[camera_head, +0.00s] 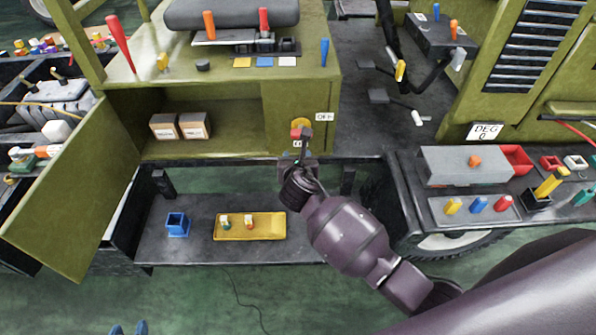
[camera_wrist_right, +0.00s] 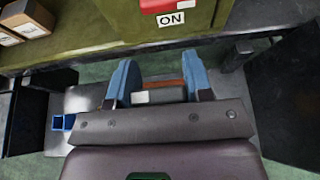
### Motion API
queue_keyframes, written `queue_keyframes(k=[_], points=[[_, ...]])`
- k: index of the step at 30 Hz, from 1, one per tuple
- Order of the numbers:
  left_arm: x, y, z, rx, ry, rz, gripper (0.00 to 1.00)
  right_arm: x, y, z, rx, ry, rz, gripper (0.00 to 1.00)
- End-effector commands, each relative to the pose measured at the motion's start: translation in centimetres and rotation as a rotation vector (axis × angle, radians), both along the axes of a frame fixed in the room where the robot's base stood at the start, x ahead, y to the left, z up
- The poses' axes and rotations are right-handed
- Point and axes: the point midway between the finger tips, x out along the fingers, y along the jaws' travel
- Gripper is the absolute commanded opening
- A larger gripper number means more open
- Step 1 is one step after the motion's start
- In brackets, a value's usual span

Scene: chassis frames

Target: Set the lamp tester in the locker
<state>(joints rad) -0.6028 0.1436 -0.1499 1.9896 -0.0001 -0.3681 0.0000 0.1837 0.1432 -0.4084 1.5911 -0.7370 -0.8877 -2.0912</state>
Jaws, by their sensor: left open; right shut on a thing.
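The locker (camera_head: 228,130) is the open bay of the green cabinet, with its door (camera_head: 70,200) swung out to the left. My right gripper (camera_head: 298,164) is in front of the cabinet's lower edge, right of the locker opening and below the red switch. In the right wrist view its blue fingers (camera_wrist_right: 158,72) are shut on a small grey block with an orange stripe and a white patch, likely the lamp tester (camera_wrist_right: 166,93). In the head view the block is mostly hidden. My left gripper (camera_head: 128,328) shows only its blue fingertips at the bottom edge, apart and empty.
Two labelled boxes (camera_head: 180,126) stand inside the locker toward its left; the floor to their right is free. A red switch (camera_head: 301,133) on a yellow disc is between OFF and ON labels. A yellow tray (camera_head: 262,232) and blue holder (camera_head: 177,224) sit on the lower shelf.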

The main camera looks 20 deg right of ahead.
Motion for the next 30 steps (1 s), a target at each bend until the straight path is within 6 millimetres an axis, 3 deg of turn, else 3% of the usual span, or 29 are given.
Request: queue_keyframes(k=[1,6,15,20,30], points=[[0.1,0.0,0.5,0.0,-0.002,0.0,0.43,0.1,0.0,1.4,0.0,-0.006,0.001,0.0],[0.1,0.0,1.0,0.0,-0.004,0.0,0.43,0.1,0.0,3.4,0.0,-0.004,0.001,0.0],[0.2,0.0,1.3,0.0,-0.007,-0.001,0.43,-0.1,0.0,4.2,-0.001,0.0,-0.007,0.0],[0.3,-0.1,1.3,-0.001,-0.008,0.0,0.43,-0.7,1.0,6.6,0.0,-0.006,0.011,0.0],[0.3,-0.1,1.3,-0.002,-0.009,0.0,0.43,-5.7,-0.1,12.9,-0.006,-0.005,0.148,0.0]])
